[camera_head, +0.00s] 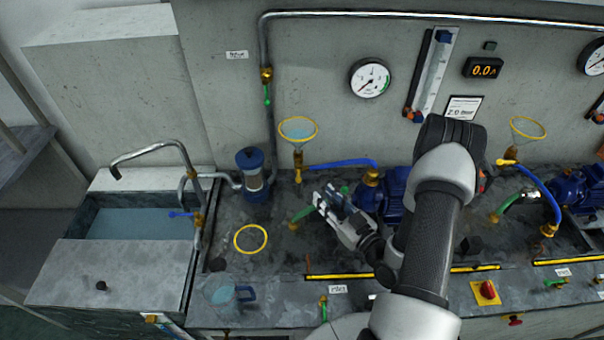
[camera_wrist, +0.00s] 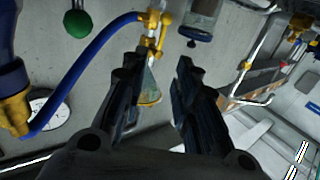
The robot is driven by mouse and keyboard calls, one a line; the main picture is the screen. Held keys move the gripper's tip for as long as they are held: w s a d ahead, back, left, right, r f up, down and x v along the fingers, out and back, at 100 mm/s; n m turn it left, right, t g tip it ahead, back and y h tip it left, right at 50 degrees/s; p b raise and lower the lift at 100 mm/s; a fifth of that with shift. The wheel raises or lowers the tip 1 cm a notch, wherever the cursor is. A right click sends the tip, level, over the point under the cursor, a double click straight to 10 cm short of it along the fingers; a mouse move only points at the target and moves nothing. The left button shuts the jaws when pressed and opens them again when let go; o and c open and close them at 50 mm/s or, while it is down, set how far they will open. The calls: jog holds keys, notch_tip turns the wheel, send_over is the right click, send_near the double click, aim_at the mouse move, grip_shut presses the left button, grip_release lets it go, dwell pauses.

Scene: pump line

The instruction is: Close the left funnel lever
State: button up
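The left funnel (camera_head: 298,129) is clear with a yellow rim, and pale liquid seems to show in it. Its small yellow lever (camera_head: 298,175) is below the cone at the brass valve and appears to point down along the pipe. In the wrist view the funnel (camera_wrist: 150,88) shows between my fingers, with the yellow lever (camera_wrist: 164,30) beyond the fingertips. My gripper (camera_head: 324,198) is to the right of and below the lever in the head view. In the wrist view my gripper (camera_wrist: 158,68) is open and empty, and no contact with the lever shows.
A blue hose (camera_head: 340,164) runs from the valve to the blue pump (camera_head: 393,195). A green-handled valve (camera_head: 302,214) lies close to my gripper. A blue-capped filter (camera_head: 252,175) stands left.

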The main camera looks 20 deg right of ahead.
aim_at(299, 173)
jog(key=w+a+b, duration=0.1)
jog(key=w+a, duration=0.1)
jog(key=w, duration=1)
jog(key=shift+a, duration=0.2)
grip_shut()
